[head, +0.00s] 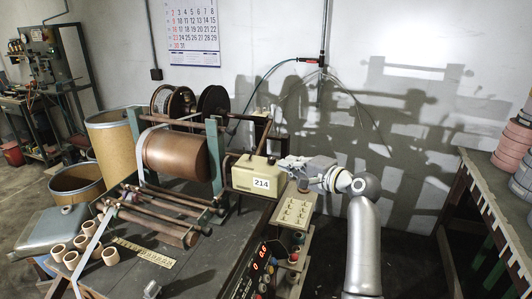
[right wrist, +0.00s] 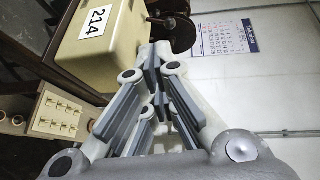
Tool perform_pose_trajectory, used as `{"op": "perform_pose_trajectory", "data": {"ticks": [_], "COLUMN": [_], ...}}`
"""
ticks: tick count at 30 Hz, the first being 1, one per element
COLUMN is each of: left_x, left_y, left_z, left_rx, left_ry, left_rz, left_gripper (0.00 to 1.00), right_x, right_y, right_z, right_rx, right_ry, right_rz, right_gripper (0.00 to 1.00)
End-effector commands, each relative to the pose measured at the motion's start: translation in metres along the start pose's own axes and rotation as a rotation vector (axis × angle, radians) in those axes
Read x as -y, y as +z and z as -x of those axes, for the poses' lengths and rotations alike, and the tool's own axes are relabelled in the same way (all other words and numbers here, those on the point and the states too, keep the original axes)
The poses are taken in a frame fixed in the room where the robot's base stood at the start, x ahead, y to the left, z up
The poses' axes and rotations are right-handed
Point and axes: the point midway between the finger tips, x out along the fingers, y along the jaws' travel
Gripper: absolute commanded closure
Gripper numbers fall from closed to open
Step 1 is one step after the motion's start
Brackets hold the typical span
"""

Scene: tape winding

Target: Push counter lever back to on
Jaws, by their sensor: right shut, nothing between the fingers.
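The counter (head: 246,180) is a beige box with a white label reading 214, beside the copper-coloured drum. It also shows at the upper left of the right wrist view (right wrist: 118,52). A small dark piece (head: 271,160) at its top right may be the lever; its position is unclear. My right gripper (head: 283,163) is at the counter's right side, fingers shut and empty. In the right wrist view its fingertips (right wrist: 154,62) lie close to the box's right end; contact cannot be told. A small grey piece (head: 152,289) at the bottom edge may be my left gripper.
A copper-coloured drum (head: 176,156) on a green frame stands left of the counter. A beige button panel (head: 293,212) stands below my right gripper. Pale rings (head: 72,259) and a ruler (head: 143,251) lie on the bench. Wall space at the right is open.

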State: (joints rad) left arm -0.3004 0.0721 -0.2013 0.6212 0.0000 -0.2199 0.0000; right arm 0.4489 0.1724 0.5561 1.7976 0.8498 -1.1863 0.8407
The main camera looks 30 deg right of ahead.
Motion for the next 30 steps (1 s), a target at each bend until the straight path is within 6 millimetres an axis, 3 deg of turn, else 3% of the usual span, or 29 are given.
{"op": "perform_pose_trajectory", "data": {"ticks": [4,16,30], "left_x": [0.003,0.007,0.007], "left_y": [0.000,0.001,0.000], "left_z": [0.000,0.002,0.017], "left_rx": [0.000,0.002,0.002], "left_ry": [-0.003,-0.008,-0.008], "left_rz": [0.000,0.000,-0.001], "left_gripper": [1.00,1.00,1.00], "right_x": [0.009,0.009,0.012], "right_y": [-0.005,-0.005,-0.005], "right_z": [0.000,-0.005,-0.074], "right_rx": [-0.002,-0.001,0.000], "right_ry": [-0.025,-0.025,-0.024], "right_rz": [-0.029,-0.030,-0.030], "right_gripper": [1.00,1.00,1.00]}}
